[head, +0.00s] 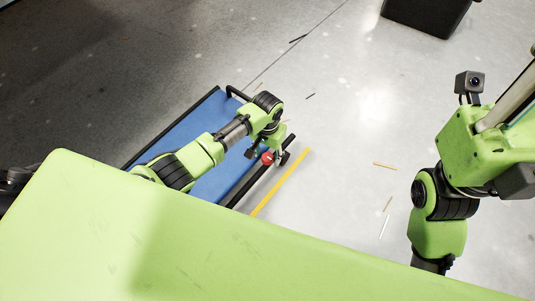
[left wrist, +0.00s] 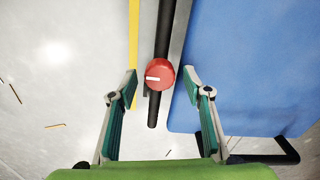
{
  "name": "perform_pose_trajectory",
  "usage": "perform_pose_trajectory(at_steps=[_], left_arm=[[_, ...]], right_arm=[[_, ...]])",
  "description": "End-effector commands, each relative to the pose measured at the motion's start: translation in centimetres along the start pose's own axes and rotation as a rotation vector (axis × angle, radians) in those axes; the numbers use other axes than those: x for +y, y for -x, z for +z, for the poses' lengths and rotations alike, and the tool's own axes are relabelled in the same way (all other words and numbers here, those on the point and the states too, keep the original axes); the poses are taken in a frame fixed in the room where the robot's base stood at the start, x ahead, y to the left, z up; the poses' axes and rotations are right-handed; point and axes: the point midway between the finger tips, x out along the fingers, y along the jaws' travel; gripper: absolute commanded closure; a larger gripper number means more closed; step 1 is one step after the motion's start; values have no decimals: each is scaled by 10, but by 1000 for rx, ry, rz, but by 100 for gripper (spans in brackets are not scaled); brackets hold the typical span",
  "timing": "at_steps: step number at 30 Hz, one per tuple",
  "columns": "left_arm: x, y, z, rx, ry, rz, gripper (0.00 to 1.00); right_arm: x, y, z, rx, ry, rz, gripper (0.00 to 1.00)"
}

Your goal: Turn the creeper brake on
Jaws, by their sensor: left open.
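The creeper (head: 197,133) is a low blue pad on a dark frame, lying on the floor beyond my green body in the head view; its blue pad (left wrist: 245,60) fills the right of the left wrist view. A round red knob (left wrist: 160,75) with a white mark pointing left sits on a black bar at the creeper's side. The knob (head: 267,158) also shows in the head view, just below my gripper. My left gripper (head: 269,147) is open, with one finger on each side of the knob in the wrist view. I cannot tell whether either finger touches it. My right gripper is out of view.
A yellow strip (head: 280,182) runs alongside the black bar. A black handle (head: 237,94) rises at the creeper's far end. A black bin (head: 425,14) stands at the top right. Small sticks lie scattered on the otherwise clear grey floor.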

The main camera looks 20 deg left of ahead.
Motion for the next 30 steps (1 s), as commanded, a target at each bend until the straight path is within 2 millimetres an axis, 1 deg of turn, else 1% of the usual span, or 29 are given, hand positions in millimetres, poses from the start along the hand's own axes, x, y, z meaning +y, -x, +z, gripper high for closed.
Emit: perform_pose_trajectory(at_steps=[1,4,5,11,17,18,21,30], left_arm=[[0,0,0,0,0,0,62],[0,0,0,0,0,0,88],[0,0,0,0,0,0,93],[0,0,0,0,-3,0,93],[0,2,0,0,-46,0,93],[0,3,0,0,-63,0,93],[0,4,0,-1,-119,0,93],[0,4,0,-2,-374,0,93]], right_arm=[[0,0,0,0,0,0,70],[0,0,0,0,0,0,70],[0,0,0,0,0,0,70],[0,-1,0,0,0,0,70],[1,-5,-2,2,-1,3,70],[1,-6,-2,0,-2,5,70],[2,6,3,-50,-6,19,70],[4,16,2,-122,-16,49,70]])
